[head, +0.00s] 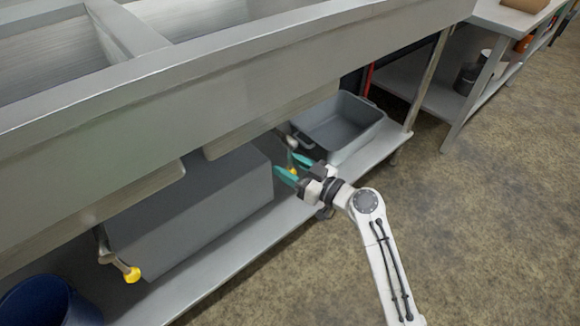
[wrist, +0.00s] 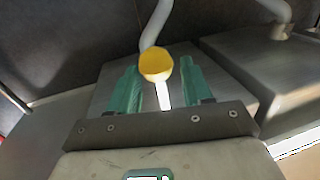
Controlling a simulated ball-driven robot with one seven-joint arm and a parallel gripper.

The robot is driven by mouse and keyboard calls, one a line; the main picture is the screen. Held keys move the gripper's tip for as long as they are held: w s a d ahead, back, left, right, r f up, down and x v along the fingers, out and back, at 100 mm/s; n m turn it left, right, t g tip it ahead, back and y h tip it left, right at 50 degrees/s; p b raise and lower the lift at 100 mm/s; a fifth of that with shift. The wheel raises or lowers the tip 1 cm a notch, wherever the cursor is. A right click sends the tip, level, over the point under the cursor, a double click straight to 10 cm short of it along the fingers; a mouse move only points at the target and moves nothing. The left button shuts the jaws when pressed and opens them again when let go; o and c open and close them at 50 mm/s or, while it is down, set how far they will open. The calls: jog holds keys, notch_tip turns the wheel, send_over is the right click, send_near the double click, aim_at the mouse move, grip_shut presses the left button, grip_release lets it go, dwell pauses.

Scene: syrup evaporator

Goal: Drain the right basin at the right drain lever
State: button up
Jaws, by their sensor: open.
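The right drain lever has a yellow knob (head: 292,171) and hangs below the sink's right part, over the lower shelf. My gripper (head: 294,167) is at this knob, its teal fingers apart. In the wrist view the yellow knob (wrist: 156,63) and its pale stem (wrist: 163,94) lie between the two open fingers, with gaps showing at the sides. I cannot tell whether a finger touches it. The right basin (head: 190,14) shows only partly at the top of the head view. Another yellow-knobbed lever (head: 132,274) is at lower left.
The metal sink's front edge (head: 240,65) overhangs the work area. A large grey box (head: 195,215) stands on the lower shelf (head: 235,250), left of my gripper. An open grey tub (head: 345,125) stands behind it. A blue bin (head: 45,302) is at lower left. The floor at right is clear.

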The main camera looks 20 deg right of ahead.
jog(key=c, duration=0.9)
jog(key=shift+f, duration=0.1)
grip_shut()
